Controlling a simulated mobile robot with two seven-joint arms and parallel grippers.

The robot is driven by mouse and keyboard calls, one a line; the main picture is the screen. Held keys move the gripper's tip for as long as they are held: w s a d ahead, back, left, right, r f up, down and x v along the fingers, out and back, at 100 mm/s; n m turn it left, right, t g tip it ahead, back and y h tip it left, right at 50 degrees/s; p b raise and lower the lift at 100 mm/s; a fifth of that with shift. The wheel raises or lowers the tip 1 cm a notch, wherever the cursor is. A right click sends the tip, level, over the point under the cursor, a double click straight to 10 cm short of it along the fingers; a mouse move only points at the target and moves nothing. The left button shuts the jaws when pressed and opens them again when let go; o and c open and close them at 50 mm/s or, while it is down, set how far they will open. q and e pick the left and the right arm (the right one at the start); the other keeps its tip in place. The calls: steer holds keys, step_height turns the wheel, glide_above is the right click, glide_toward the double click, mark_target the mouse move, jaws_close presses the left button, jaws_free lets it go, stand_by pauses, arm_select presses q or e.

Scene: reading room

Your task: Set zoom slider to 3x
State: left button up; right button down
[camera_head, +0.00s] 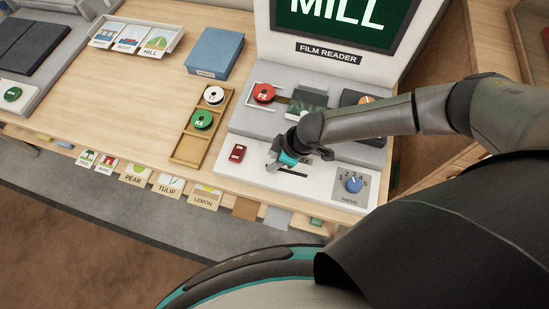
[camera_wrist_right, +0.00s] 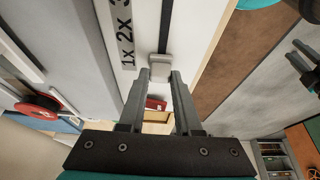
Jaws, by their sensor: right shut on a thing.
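My right gripper (camera_head: 281,160) is over the front panel of the film reader (camera_head: 225,166). It also shows in the right wrist view (camera_wrist_right: 160,76), where its two fingers are shut on the pale grey zoom slider knob (camera_wrist_right: 160,65). The knob stands in a dark slot beside the scale strip (camera_wrist_right: 124,42). It is beside the 1x mark; 2x and part of a 3 show farther along. In the head view my gripper hides the knob and most of the scale. My left gripper (camera_wrist_right: 303,64) shows only at the right edge of the wrist view, its fingers apart.
A blue focus knob (camera_head: 354,184) is right of my gripper and a red switch (camera_head: 237,153) is left of it. A red reel (camera_head: 263,93) lies behind. A wooden tray (camera_head: 190,152) with reels stands left. The screen (camera_head: 345,20) reads MILL.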

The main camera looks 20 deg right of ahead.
stand_by(0.4)
steer(key=s+d+p, duration=0.1)
steer(key=d, duration=0.1)
steer(key=s+d, duration=0.2)
steer(key=s+d+p, duration=0.1)
steer(key=d, duration=0.1)
steer(key=shift+s+d+p, duration=0.2)
steer(key=shift+p, duration=0.1)
steer(key=shift+s+d, duration=0.15)
steer(key=shift+d, duration=0.15)
steer(key=c, duration=0.6)
jaws_free()
steer(key=shift+s+d, duration=0.1)
steer(key=shift+r, duration=0.1)
